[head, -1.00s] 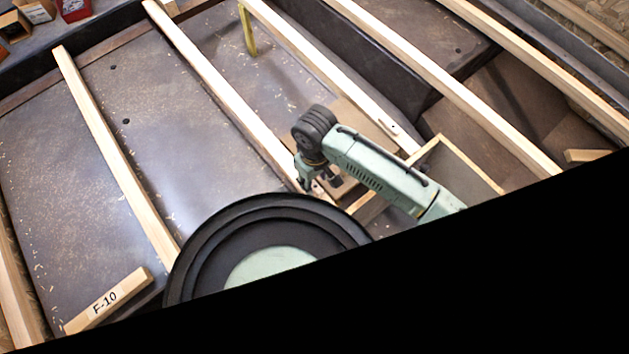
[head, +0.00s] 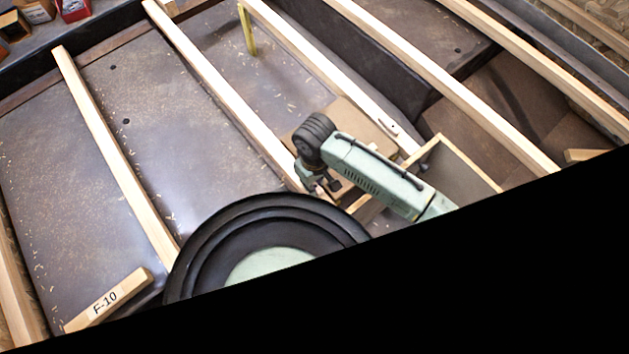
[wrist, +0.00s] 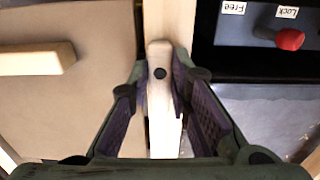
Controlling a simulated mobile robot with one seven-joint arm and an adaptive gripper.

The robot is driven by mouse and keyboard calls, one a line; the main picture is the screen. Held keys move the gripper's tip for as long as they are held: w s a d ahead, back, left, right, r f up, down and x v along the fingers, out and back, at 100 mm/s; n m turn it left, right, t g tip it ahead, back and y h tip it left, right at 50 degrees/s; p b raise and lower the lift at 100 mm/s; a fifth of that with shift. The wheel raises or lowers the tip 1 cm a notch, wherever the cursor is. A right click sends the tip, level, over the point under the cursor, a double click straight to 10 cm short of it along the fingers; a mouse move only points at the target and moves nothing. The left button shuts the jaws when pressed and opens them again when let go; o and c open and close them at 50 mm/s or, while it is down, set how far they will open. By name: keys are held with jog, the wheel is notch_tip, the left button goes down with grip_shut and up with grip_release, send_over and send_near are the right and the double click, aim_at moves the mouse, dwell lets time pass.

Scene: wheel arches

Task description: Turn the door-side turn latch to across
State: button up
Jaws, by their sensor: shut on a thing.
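A pale wooden turn latch (wrist: 160,60) with a dark round pivot shows in the middle of the wrist view. It lies lengthwise along a pale wooden batten (wrist: 166,15). My gripper (wrist: 161,78) is shut on this latch, with one purple-padded finger at each side. In the head view my gripper (head: 322,187) is low, at the near end of a batten, beyond the dark round wheel-like shape. The latch there is mostly hidden by my gripper. Another small wooden piece with a dark dot (head: 392,127) lies on the batten to the right.
A tan panel (wrist: 70,110) with a wooden bar handle (wrist: 35,60) is left of the latch. On the right, a red knob (wrist: 290,40) sits on a dark panel labelled Free and Lock. An open wooden box (head: 455,165) stands right of my arm.

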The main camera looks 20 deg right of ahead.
grip_shut()
jog(key=shift+m, duration=0.3)
jog(key=m+p, duration=0.1)
jog(key=m, duration=0.1)
jog(key=shift+r+m+p, duration=0.15)
jog(key=shift+m+p, duration=0.15)
jog(key=m+p, duration=0.2)
jog(key=m, duration=0.3)
jog(key=shift+d, duration=0.1)
jog(key=m+p, duration=0.2)
jog(key=m, duration=0.3)
jog(key=m+p, duration=0.2)
jog(key=m, duration=0.2)
jog(key=shift+d+m, duration=0.15)
jog(key=shift+m, duration=0.15)
